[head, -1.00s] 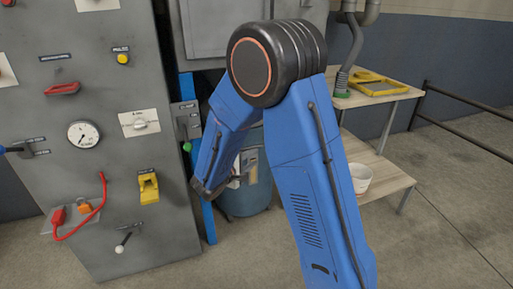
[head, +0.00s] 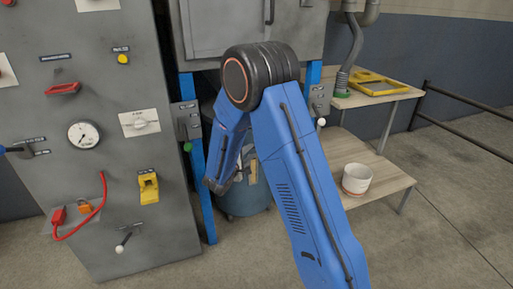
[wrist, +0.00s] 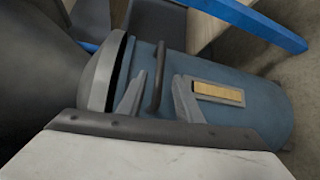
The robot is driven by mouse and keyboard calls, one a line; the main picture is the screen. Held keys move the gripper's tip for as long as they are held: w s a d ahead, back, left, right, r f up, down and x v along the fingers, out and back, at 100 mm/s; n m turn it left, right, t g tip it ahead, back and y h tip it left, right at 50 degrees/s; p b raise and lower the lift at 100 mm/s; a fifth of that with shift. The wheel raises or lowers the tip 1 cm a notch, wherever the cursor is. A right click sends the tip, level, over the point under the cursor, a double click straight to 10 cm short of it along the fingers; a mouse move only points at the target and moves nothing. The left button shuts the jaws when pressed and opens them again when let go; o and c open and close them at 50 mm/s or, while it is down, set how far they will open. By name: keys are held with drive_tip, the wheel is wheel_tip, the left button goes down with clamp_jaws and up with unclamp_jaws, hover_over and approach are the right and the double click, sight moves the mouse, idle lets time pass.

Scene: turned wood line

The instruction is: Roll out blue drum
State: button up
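The blue drum (head: 246,204) stands on the floor under the grey cabinet, between two blue posts. My arm hides much of it in the head view. In the wrist view the drum (wrist: 265,105) fills the middle and appears on its side. It has a grey rim, a dark bar handle (wrist: 159,62) and a tan label plate. My gripper (wrist: 160,78) is open, its two fingers pointing at the drum with the handle showing between them. I cannot tell whether the fingers touch anything. In the head view my arm's end is in front of the drum.
A grey control panel (head: 95,180) with levers and a gauge stands left. Blue posts (head: 203,190) flank the drum closely. A wooden shelf table (head: 385,185) at right holds a white pot (head: 357,179) and a yellow frame (head: 378,84). Floor is clear at front right.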

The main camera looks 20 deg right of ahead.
drive_tip(key=x, duration=0.8)
clamp_jaws()
